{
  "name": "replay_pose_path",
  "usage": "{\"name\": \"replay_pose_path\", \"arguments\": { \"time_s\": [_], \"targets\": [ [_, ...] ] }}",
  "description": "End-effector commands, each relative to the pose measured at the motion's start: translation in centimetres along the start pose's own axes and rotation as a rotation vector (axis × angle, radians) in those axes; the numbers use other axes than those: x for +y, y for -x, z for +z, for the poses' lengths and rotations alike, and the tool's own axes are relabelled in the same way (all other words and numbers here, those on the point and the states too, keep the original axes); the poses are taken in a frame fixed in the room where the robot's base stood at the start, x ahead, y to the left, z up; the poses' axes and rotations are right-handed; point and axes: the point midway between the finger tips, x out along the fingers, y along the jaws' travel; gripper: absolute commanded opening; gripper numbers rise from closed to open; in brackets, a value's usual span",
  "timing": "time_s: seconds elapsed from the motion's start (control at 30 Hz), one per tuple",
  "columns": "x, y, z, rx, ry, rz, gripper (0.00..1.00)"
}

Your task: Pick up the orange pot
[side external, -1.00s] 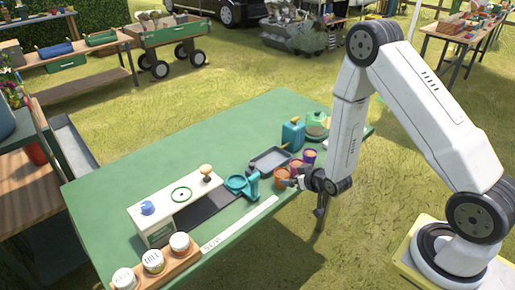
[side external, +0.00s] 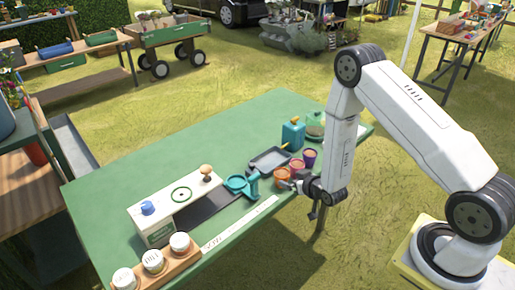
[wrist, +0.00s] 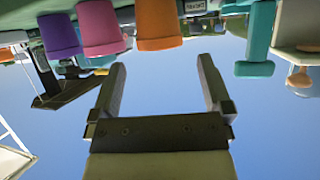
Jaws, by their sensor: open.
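The orange pot (side external: 282,175) stands on the green table near its front edge, at the near end of a row of pots. In the wrist view, which looks upside down, the orange pot (wrist: 158,25) is at the top centre. My gripper (side external: 288,185) is beside the pot on its near side in the side view. In the wrist view my gripper (wrist: 162,65) is open and empty, with its two fingers pointing toward the orange pot. The pot appears just beyond the fingertips, not between them. The exact gap is hard to tell.
A pink-red pot (side external: 297,167) and a purple pot (side external: 309,157) stand close beside the orange one. A teal stand (side external: 243,186) is to its left, and a grey tray (side external: 268,160) behind it. A teal can (side external: 293,135) stands farther back. The table's back left is clear.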

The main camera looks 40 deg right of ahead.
Motion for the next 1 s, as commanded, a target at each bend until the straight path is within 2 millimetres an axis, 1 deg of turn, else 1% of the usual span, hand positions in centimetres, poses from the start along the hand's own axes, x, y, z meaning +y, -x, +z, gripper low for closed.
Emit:
{"name": "replay_pose_path", "arguments": {
  "time_s": [0.23, 0.33, 0.73, 0.9, 1.0],
  "targets": [
    [0.0, -0.3, 0.0, 0.000, 0.000, 0.000, 1.00],
    [0.0, -0.7, 0.1, -0.001, 0.000, 0.000, 1.00],
    [0.1, -4.4, 0.3, 0.000, 0.000, 0.000, 1.00],
    [0.1, -5.2, 0.3, -0.001, 0.000, 0.000, 1.00],
    [0.1, -5.3, 0.3, -0.001, 0.000, 0.000, 1.00]
  ]
}}
